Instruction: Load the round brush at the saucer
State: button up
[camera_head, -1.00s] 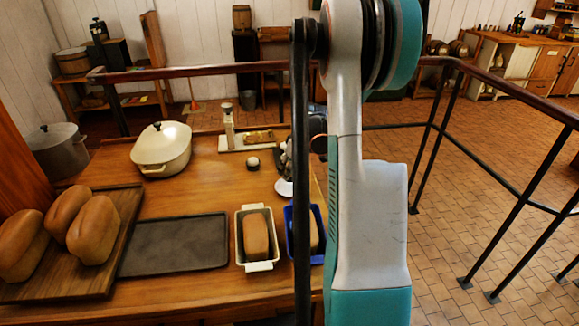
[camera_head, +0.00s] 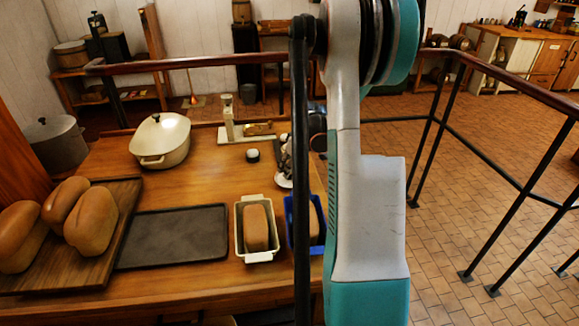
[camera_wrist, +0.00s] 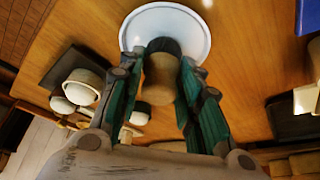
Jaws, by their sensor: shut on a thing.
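The round brush (camera_wrist: 160,76), with a tan body and a dark round end, is between my gripper's fingers (camera_wrist: 161,68) in the wrist view. My gripper is shut on it. The brush's dark end overlaps the white saucer (camera_wrist: 193,22) with its pale bluish rim; I cannot tell whether they touch. In the head view the saucer (camera_head: 283,182) shows as a white sliver on the wooden table, just below my gripper, which is mostly hidden behind a black post and my arm.
A cream loaf tin (camera_head: 240,238) and a blue tin (camera_head: 290,217) stand nearer on the table. A dark baking tray (camera_head: 173,236), a loaf board (camera_head: 70,268) and a cream lidded pot (camera_head: 160,138) are to the left. A small dark-and-white round item (camera_head: 252,155) sits left of the saucer.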

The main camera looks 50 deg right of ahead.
jog(key=shift+f+b, duration=0.5)
jog(key=shift+f, duration=0.05)
dwell(1.6)
jog(key=shift+r, duration=0.1)
jog(key=shift+r+p, duration=2.2)
jog(key=shift+r, duration=1.25)
